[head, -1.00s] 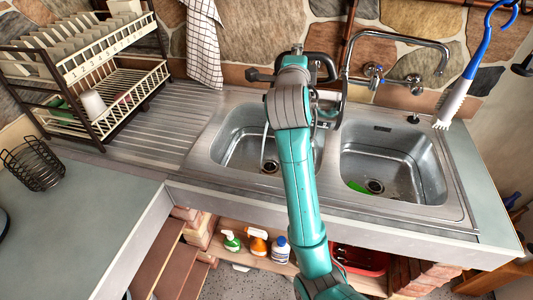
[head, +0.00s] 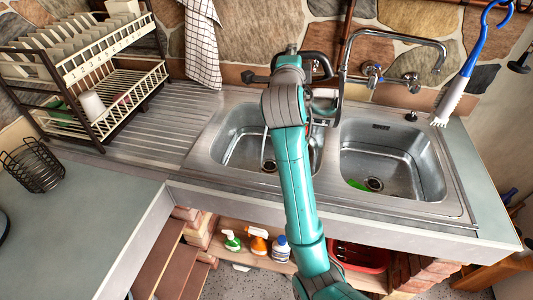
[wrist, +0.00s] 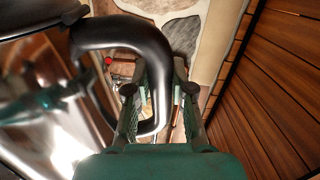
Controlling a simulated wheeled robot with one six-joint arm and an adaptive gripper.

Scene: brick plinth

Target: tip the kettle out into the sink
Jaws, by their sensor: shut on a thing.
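The kettle shows in the wrist view as a shiny metal body (wrist: 45,135) at the left, with a thick black handle (wrist: 105,32). My gripper (wrist: 160,90) is shut on this handle, one finger on each side. In the head view my arm hides most of the kettle and the gripper, which are over the back of the sink. The sink has a left basin (head: 233,150) and a right basin (head: 410,165). A thin pale line beside my arm drops into the left basin; it looks like water, but I cannot be sure.
A tap (head: 400,40) stands behind the basins. A green item (head: 358,185) lies in the right basin. A blue-handled brush (head: 468,75) hangs at the right. A checked towel (head: 203,45) hangs behind.

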